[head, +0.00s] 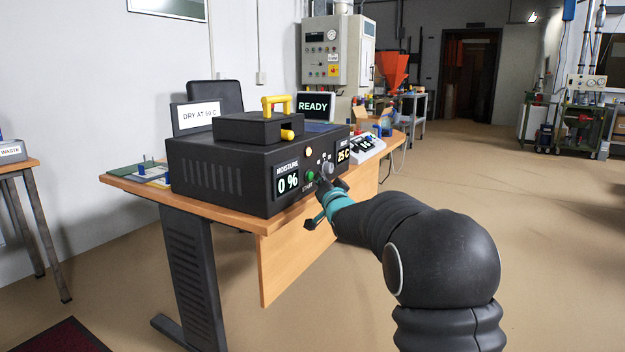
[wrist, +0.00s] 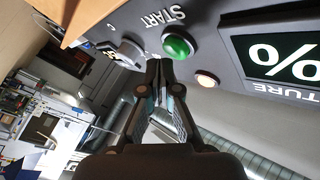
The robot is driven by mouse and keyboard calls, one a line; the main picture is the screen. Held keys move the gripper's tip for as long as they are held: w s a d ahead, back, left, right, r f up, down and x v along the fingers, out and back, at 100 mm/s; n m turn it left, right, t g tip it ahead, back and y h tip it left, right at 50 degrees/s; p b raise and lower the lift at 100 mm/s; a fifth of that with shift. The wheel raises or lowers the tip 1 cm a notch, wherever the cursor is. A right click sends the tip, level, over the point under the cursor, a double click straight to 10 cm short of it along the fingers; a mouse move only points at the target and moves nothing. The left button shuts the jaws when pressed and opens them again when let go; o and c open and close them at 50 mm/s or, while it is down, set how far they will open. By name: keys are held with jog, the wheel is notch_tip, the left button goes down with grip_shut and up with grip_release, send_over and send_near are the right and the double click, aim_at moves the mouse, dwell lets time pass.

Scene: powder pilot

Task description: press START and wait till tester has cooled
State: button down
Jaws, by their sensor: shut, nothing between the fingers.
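The black tester (head: 225,165) stands on the wooden desk. Its front shows "MOISTURE 0 %" (head: 288,184) and "25 C" (head: 343,155). A lid with a yellow handle (head: 277,104) sits on top. The green START button (head: 309,176) is on the front panel; it shows large in the wrist view (wrist: 178,46), with a pale round lamp (wrist: 207,82) beside it. My gripper (head: 322,180) is at the panel, just right of the button. In the wrist view my gripper (wrist: 159,62) is shut and empty, its tips close beside the button. I cannot tell whether they touch the panel.
A screen reading "READY" (head: 314,107) and a sign reading "DRY AT 60 C" (head: 194,116) stand behind the tester. A white device (head: 367,147) sits to its right on the desk (head: 262,228). A waste table (head: 17,163) is at the left.

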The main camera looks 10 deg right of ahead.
jog(key=shift+s+d, duration=0.3)
jog(key=shift+d, duration=0.05)
jog(key=s+d, duration=0.3)
jog(key=d, duration=0.2)
jog(key=shift+s+b, duration=0.25)
jog(key=shift+b, duration=0.1)
dwell(0.7)
